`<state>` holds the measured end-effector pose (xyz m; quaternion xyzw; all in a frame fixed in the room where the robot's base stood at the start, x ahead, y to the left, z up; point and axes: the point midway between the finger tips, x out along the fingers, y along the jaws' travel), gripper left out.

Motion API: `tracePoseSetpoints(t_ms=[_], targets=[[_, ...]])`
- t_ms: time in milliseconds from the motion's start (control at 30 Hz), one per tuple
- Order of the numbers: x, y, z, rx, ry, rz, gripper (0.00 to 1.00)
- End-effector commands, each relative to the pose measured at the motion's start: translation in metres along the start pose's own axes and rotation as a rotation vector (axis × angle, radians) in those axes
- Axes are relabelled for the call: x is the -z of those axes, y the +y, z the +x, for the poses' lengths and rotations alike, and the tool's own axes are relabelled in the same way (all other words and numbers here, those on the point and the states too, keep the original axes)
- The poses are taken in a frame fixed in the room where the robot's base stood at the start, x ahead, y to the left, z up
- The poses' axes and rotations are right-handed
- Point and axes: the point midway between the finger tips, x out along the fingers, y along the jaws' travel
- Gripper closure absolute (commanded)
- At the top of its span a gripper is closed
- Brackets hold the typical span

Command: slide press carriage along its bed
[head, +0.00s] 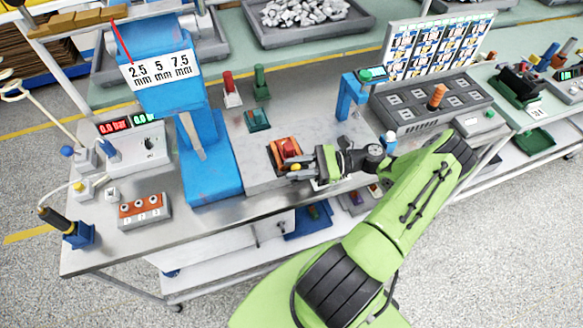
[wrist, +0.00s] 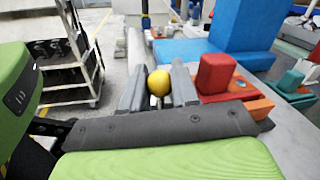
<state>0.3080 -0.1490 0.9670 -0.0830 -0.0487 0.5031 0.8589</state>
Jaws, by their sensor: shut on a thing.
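The press carriage (head: 284,153) is an orange block with a red part on top, on the grey bed (head: 248,168) right of the blue press (head: 213,172). A yellow ball knob (head: 296,167) is at its near side. My gripper (head: 300,173) reaches it from the right. In the wrist view, the yellow knob (wrist: 159,83) sits between the two grey fingers of my gripper (wrist: 158,92), which are shut on it. There the carriage's red block (wrist: 214,75) and orange edge (wrist: 258,106) are just right of the fingers. The carriage's underside is hidden.
A teal block (head: 257,120) stands behind the carriage, with red (head: 231,90) and green (head: 261,82) pieces farther back. A blue stand (head: 349,95) and a grey panel (head: 430,105) are to the right. Bare bed lies between carriage and press.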

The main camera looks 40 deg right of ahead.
Motion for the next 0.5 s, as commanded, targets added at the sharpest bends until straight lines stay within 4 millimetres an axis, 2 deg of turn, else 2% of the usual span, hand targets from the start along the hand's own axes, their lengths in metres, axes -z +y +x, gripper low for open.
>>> tracePoseSetpoints(t_ms=[367,400,500], targets=[[-0.0003,0.0001,-0.0004,-0.001,-0.002,0.0,1.0],[-0.0002,0.0001,-0.0004,-0.001,-0.001,0.0,0.65],[-0.0002,0.0,-0.0004,-0.001,-0.001,0.0,0.5]])
